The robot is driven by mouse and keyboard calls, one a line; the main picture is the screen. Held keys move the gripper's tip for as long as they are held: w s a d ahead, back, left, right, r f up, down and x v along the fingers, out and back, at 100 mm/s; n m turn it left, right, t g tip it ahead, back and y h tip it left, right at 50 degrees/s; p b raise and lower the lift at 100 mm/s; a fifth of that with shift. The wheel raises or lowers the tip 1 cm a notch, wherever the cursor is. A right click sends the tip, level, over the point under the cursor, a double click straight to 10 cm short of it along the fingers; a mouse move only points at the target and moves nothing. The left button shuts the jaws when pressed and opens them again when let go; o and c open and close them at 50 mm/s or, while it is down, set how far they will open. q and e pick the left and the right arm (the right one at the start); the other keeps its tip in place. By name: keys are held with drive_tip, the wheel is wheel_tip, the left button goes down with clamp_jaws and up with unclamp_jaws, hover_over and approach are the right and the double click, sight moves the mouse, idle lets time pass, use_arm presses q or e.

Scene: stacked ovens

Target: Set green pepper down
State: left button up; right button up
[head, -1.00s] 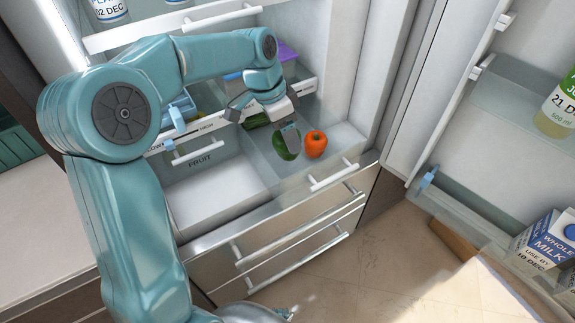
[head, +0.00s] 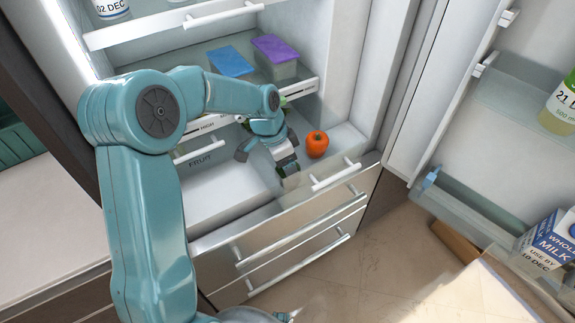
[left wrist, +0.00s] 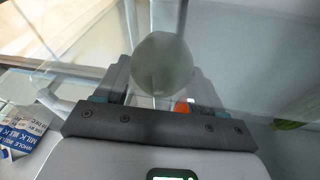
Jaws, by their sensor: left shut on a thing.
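My left gripper (head: 268,160) is low in the fridge, over the glass-fronted right part of the drawer. In the left wrist view (left wrist: 160,85) a rounded, pale grey-green thing, which I take for the green pepper (left wrist: 163,62), sits between its fingers, and the gripper is shut on it. The pepper looks washed out there. My right gripper is not in view.
An orange-red pepper (head: 317,144) lies in the drawer just right of my gripper. The drawer's glass front and handle (head: 335,174) stand close in front. The FRUIT section (head: 205,185) is to the left. Blue-lidded (head: 230,62) and purple-lidded (head: 275,48) boxes sit above.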

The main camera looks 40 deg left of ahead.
use_arm(q)
drive_tip(key=shift+f, duration=0.25)
drive_tip(key=o, duration=1)
drive_tip(key=shift+o, duration=0.2)
drive_tip(key=shift+r, duration=0.1)
drive_tip(key=p+v, duration=0.8)
drive_tip(key=v, duration=0.4)
drive_tip(key=shift+w+a+r, duration=0.1)
drive_tip(key=shift+r, duration=0.05)
